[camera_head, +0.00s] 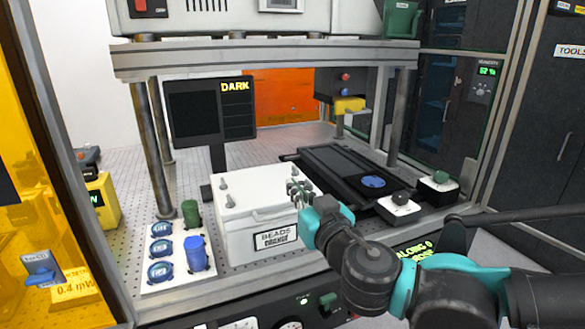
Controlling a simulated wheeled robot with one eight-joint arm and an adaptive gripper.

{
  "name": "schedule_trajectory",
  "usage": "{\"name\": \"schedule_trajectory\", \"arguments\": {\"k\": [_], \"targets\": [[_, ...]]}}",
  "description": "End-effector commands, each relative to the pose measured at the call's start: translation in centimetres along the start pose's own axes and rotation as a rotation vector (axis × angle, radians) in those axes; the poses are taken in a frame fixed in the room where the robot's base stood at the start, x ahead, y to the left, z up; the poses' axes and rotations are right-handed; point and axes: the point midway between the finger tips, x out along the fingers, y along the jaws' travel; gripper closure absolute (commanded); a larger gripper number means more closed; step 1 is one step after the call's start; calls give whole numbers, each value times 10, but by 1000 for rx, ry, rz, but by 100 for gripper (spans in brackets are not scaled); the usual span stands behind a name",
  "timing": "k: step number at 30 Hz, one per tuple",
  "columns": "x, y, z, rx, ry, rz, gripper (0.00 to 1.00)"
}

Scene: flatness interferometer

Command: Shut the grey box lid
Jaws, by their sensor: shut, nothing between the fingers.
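The light grey box (235,242) stands on the perforated bench, with a label reading "BEADS ORANGE" on its front. Its lid (258,187) lies flat over the top, with small knobs near its corners. I cannot tell whether any narrow gap is left under the lid. My gripper (295,188) is shut and empty at the right end of the lid, near its top surface. The gripper and arm hide the box's right front corner. I cannot tell whether the fingertips touch the lid.
A white rack (178,280) with blue and green caps stands left of the box. A dark screen (212,110) is behind it. A black stage (335,172) and white switch boxes (399,207) lie to the right. Metal posts (157,135) and an upper shelf (260,52) frame the space.

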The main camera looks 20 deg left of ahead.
Motion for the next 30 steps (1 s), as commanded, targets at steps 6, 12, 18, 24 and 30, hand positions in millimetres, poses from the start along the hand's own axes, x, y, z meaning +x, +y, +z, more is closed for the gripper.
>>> {"name": "schedule_trajectory", "arguments": {"k": [6,12,18,24,30], "targets": [[-7,0,27,0,-3,0,100],[-11,-1,47,0,-3,0,100],[-13,0,62,1,-6,1,100],[-15,0,71,4,-9,-2,100],[-16,0,73,4,-8,-6,100]]}}
